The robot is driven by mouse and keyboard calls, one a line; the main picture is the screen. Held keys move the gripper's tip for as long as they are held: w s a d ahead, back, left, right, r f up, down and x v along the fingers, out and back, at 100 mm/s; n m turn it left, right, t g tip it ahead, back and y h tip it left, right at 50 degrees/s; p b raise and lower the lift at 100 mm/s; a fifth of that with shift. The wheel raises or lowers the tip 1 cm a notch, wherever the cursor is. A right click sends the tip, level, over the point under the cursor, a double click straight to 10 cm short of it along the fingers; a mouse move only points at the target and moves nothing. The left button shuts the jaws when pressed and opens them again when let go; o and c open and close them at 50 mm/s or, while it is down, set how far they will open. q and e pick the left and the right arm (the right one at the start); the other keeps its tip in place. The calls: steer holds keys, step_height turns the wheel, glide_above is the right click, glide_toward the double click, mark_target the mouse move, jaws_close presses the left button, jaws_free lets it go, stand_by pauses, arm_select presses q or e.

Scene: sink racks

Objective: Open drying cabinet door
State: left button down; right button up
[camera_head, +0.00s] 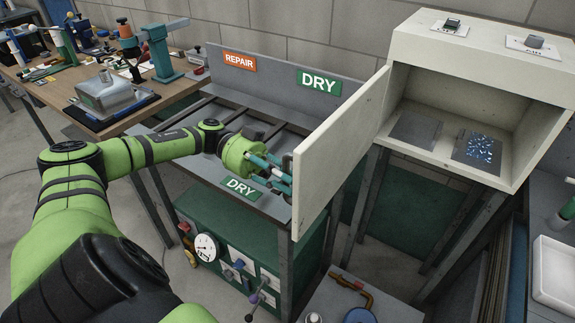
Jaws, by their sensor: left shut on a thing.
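The drying cabinet (470,62) is a cream box at the upper right, with its front open to view. Its door (338,150) stands swung far out to the left, showing its broad inner face and front edge. My left gripper (283,180) reaches in from the left and is shut at the outer side of the door. The door hides part of the fingers and whatever handle they hold. Inside the cabinet lie a plain grey plate (415,131) and a dark plate with blue-white specks (478,149). My right gripper is not in view.
A slatted rack with DRY signs (319,81) and a REPAIR sign (240,61) lies behind and under my left arm. A green panel with a gauge (206,247) stands below. A wooden workbench (57,87) holds tools at left. A white basin (553,268) is at right.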

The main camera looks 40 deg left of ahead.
arm_select(q)
steer(key=shift+f, duration=0.15)
steer(key=c, duration=1.1)
jaws_free()
steer(key=shift+a, duration=0.1)
steer(key=a, duration=1.1)
steer(key=shift+s+a, duration=0.25)
steer(key=shift+a, duration=0.15)
